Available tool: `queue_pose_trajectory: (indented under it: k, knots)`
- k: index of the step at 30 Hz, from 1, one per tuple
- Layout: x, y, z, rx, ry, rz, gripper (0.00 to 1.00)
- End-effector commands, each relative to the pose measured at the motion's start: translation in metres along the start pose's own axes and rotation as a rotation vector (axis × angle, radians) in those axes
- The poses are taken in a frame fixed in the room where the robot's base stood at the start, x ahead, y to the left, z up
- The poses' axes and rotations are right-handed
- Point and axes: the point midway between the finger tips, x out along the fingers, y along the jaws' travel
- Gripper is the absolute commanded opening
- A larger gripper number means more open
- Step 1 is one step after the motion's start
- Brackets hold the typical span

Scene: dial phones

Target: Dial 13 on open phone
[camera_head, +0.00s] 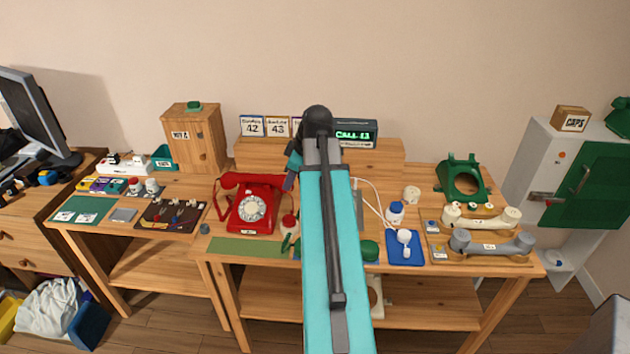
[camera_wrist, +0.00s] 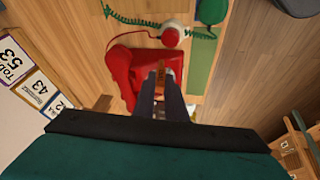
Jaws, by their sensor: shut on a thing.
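The red rotary phone (camera_head: 253,203) stands on the table left of my arm, its pale dial facing front. It also shows in the wrist view (camera_wrist: 122,75), with the dial mostly hidden behind my fingers. A small display (camera_head: 356,133) at the back shows green text that seems to read CALL 13. My gripper (camera_wrist: 161,76) has its two dark fingers over the red phone in the wrist view. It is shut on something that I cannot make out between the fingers. I cannot tell whether the fingers touch the phone.
A red and white knob (camera_head: 288,221) with a green coiled cord stands right of the phone. A green phone body (camera_head: 463,180), a cream handset (camera_head: 482,217) and a grey handset (camera_head: 491,243) lie at the right. Number cards (camera_head: 277,126) stand behind. A green strip (camera_head: 247,247) lies in front.

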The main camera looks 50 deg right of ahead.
Motion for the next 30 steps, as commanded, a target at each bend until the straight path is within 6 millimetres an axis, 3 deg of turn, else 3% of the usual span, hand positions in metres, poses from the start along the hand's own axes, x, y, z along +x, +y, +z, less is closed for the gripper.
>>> queue_pose_trajectory:
  k: [12,30]
  knots:
    - [0.019,-0.050,-0.092,0.100,-0.016,0.043,0.00]
    - [0.033,-0.138,-0.204,0.243,-0.039,0.102,0.00]
